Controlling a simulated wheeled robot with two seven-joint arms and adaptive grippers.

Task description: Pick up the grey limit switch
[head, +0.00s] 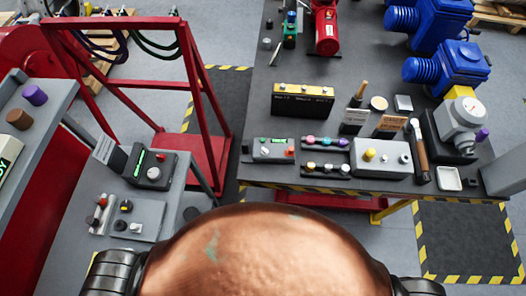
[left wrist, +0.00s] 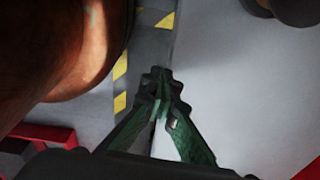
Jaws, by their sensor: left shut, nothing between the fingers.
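I cannot tell for sure which thing is the grey limit switch. One candidate is a light grey box with a yellow knob (head: 381,157) near the front edge of the dark table. Neither gripper shows in the head view.
The dark table (head: 336,187) also bears a grey device with a red button (head: 273,149), a black-and-yellow box (head: 303,100), and a white gauge-like unit (head: 460,122). A red frame (head: 194,95) stands left of it. A grey bench (head: 190,182) stands at lower left.

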